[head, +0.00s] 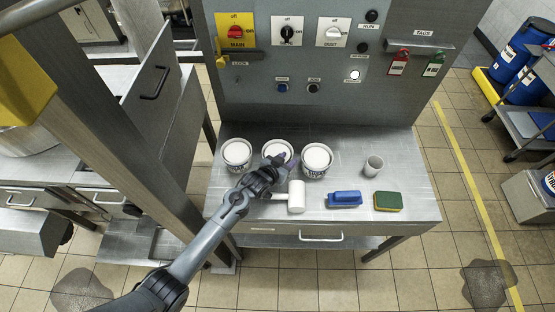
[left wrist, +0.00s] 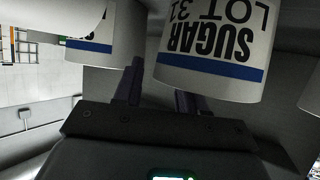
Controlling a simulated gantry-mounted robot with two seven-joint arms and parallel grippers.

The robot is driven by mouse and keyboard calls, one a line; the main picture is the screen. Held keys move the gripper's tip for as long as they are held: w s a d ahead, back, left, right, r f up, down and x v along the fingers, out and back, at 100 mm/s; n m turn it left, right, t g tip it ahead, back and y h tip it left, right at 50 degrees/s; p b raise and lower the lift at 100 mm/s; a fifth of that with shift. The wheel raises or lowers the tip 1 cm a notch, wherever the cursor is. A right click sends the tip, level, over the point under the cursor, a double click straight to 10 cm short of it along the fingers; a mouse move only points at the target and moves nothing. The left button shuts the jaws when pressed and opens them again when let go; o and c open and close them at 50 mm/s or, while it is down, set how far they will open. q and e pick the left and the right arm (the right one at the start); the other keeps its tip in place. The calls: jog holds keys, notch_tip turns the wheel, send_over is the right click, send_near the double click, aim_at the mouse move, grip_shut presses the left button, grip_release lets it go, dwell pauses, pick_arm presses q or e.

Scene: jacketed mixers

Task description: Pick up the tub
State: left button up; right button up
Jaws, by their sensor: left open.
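Three white lidded tubs stand in a row at the left of the steel table: a left tub (head: 237,153), a middle tub (head: 275,148) and a right tub (head: 317,158). My left gripper (head: 285,160) is in front of the middle tub and partly covers it. In the left wrist view its two fingers (left wrist: 158,84) are apart. A tub marked SUGAR LOT 31 (left wrist: 210,50) fills the upper middle there, close to the fingers; contact cannot be told. Another blue-banded tub (left wrist: 110,38) shows to its left. My right gripper is not in view.
On the table (head: 410,174) are a white mallet-like tool (head: 296,197), a blue brush (head: 344,199), a green-yellow sponge (head: 388,202) and a grey cup (head: 373,166). A control panel (head: 310,105) rises behind. A steel post (head: 110,140) stands at left.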

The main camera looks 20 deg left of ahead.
pick_arm(q)
grip_shut()
jog(key=shift+s+f, duration=0.1)
jog(key=shift+f, duration=0.15)
dwell(1.0)
jog(key=shift+r, duration=0.1)
